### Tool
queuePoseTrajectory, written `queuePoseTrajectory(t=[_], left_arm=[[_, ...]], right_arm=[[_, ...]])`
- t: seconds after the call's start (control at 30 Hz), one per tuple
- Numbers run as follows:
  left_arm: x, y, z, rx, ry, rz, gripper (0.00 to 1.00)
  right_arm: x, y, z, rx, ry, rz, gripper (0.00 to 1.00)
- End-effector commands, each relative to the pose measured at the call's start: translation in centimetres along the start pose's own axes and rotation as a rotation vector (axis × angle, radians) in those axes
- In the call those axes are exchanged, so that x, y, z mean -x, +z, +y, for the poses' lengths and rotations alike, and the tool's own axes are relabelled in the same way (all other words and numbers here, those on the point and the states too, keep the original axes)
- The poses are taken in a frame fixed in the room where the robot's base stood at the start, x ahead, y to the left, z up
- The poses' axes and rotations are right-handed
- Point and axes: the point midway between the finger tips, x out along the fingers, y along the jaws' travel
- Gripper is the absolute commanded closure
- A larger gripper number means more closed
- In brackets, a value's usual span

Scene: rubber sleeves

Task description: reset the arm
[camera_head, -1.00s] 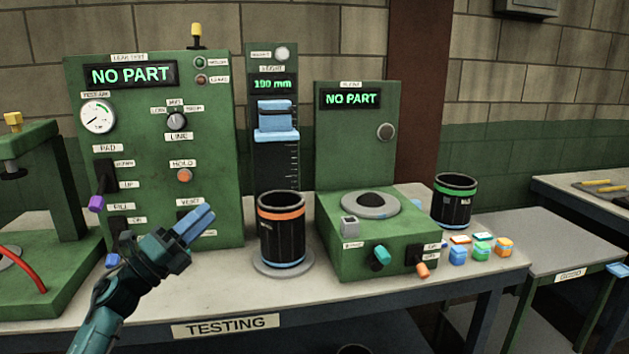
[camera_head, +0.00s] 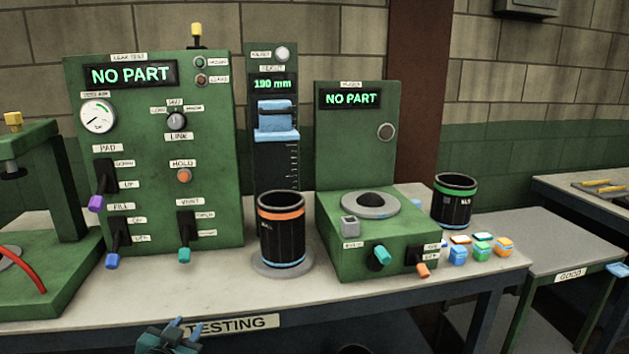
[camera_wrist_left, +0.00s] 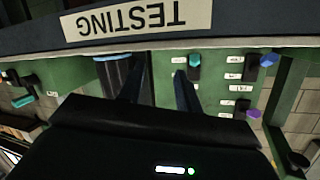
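My left gripper (camera_head: 184,326) is low at the bottom edge of the head view, in front of the bench's front edge beside the TESTING label (camera_head: 232,325). Its two fingers stand apart with nothing between them; they also show apart in the left wrist view (camera_wrist_left: 160,88). My right gripper is not in view. A black sleeve with an orange band (camera_head: 282,232) stands upright on the round plate of the height gauge (camera_head: 273,130), which reads 190 mm. A black sleeve with a green band (camera_head: 453,203) stands upright at the bench's back right.
The green leak tester (camera_head: 150,150) with levers and the right-hand tester (camera_head: 365,240) both read NO PART. Several small coloured blocks (camera_head: 482,250) lie at the bench's right. A press (camera_head: 40,220) stands at left. A GOOD table (camera_head: 560,250) is at right.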

Motion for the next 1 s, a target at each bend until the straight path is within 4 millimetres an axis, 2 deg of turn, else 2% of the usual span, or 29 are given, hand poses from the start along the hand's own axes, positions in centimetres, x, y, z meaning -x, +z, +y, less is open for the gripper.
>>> queuePoseTrajectory(t=[0.03, 0.17, 0.2, 0.3, 0.4, 0.5, 0.6, 0.7, 1.0], left_arm=[[1.9, 2.5, 2.5, 0.011, 0.038, -0.033, 0.66], [7.9, 7.7, 8.5, 0.054, 0.131, -0.108, 0.66], [10.0, 9.0, 10.2, 0.071, 0.158, -0.133, 0.66], [15.1, 11.5, 13.7, 0.117, 0.215, -0.190, 0.66], [19.5, 12.9, 16.2, 0.161, 0.255, -0.238, 0.66], [22.7, 13.6, 17.7, 0.195, 0.280, -0.274, 0.66], [24.5, 13.8, 18.5, 0.215, 0.293, -0.293, 0.66], [25.1, 13.9, 18.7, 0.222, 0.297, -0.301, 0.66], [25.1, 13.9, 18.8, 0.222, 0.297, -0.301, 0.66]], right_arm=[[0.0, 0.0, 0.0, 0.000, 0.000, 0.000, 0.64], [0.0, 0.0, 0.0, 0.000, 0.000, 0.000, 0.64], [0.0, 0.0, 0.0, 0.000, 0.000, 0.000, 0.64], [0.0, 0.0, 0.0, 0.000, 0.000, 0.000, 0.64], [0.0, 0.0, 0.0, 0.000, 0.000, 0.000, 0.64], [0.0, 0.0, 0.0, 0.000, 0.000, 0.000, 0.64], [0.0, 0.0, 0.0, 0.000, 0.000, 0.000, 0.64], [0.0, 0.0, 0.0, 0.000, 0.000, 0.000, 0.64], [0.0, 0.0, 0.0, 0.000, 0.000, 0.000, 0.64]])
